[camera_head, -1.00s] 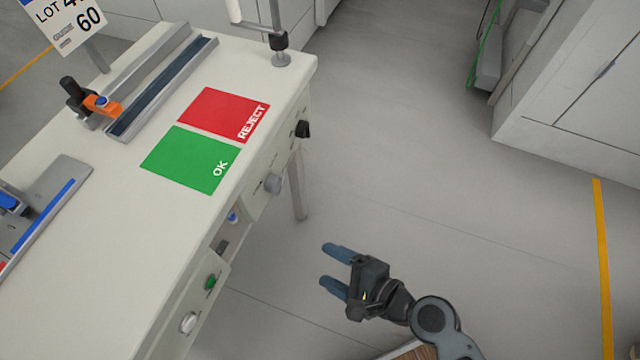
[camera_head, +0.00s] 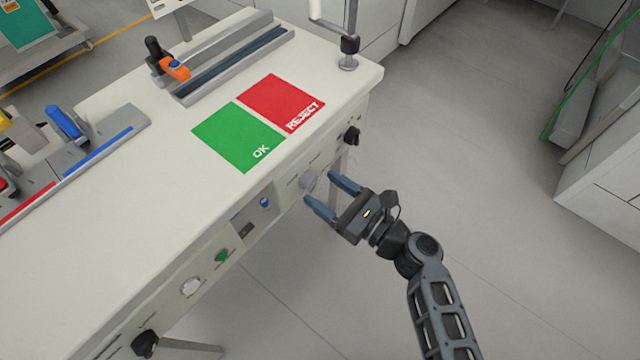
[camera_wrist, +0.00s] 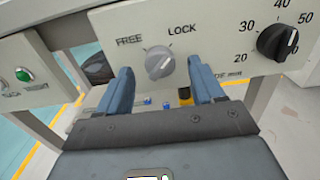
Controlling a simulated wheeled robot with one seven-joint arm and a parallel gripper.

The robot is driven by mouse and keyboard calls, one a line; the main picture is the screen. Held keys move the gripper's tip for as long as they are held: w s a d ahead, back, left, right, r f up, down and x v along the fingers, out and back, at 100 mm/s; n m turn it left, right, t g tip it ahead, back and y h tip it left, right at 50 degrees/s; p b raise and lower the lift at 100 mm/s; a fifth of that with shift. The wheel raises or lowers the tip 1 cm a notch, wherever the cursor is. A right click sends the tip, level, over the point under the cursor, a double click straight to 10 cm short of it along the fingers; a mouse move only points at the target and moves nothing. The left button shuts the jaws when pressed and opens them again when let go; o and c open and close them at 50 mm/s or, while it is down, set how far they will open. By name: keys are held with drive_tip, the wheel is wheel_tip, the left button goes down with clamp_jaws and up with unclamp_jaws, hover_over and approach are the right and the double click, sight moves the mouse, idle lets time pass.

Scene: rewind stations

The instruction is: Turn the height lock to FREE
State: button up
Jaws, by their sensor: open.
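The height lock is a round light-grey knob (camera_wrist: 160,63) on the bench's front panel, with FREE printed at its upper left and LOCK at its upper right. Its raised grip looks tilted up and right, toward LOCK. In the head view the knob (camera_head: 308,180) shows just beyond the fingertips. My gripper (camera_head: 322,189) is open and empty, with its blue fingers pointing at the panel. In the wrist view the fingers of my gripper (camera_wrist: 160,72) appear to either side of the knob. I cannot tell whether they touch it.
A black dial (camera_wrist: 277,41) with numbers from 20 to 50 sits right of the knob. A green button (camera_head: 222,256) and a white knob (camera_head: 190,287) lie further left on the bench front. Green OK (camera_head: 237,137) and red REJECT (camera_head: 280,101) mats lie on top. Floor right is clear.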

sight(310, 182)
drive_tip(key=shift+x, duration=1.2)
drive_tip(key=c, duration=1.1)
drive_tip(key=shift+o, duration=0.2)
